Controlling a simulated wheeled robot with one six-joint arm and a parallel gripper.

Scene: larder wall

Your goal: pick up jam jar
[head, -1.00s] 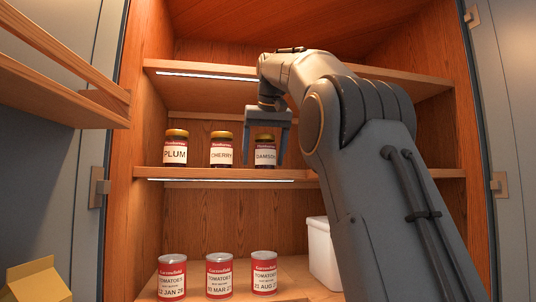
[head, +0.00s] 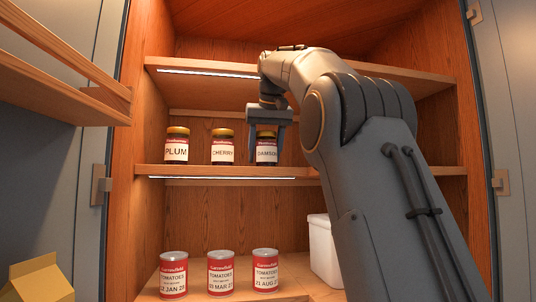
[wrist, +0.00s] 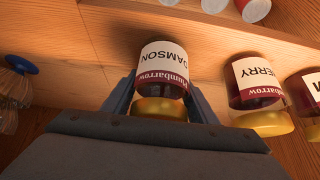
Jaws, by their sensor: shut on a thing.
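Three jam jars with gold lids and white-and-red labels stand in a row on the middle shelf (head: 215,170). They are the plum jar (head: 177,150), the cherry jar (head: 222,151) and the damson jar (head: 267,152). My gripper (head: 267,150) is shut on the damson jar, with a finger on each side of it. In the wrist view the damson jar (wrist: 162,66) sits between the fingers, its label facing out. The cherry jar (wrist: 257,85) is beside it, apart from the fingers. The fingers hide the edges of the damson jar in the head view.
Several tomato tins, among them one at the left (head: 173,275), stand on the lower shelf below the jars. A white container (head: 322,250) is at the lower right. An upper shelf (head: 205,70) runs above my gripper. A yellow carton (head: 38,280) is at bottom left.

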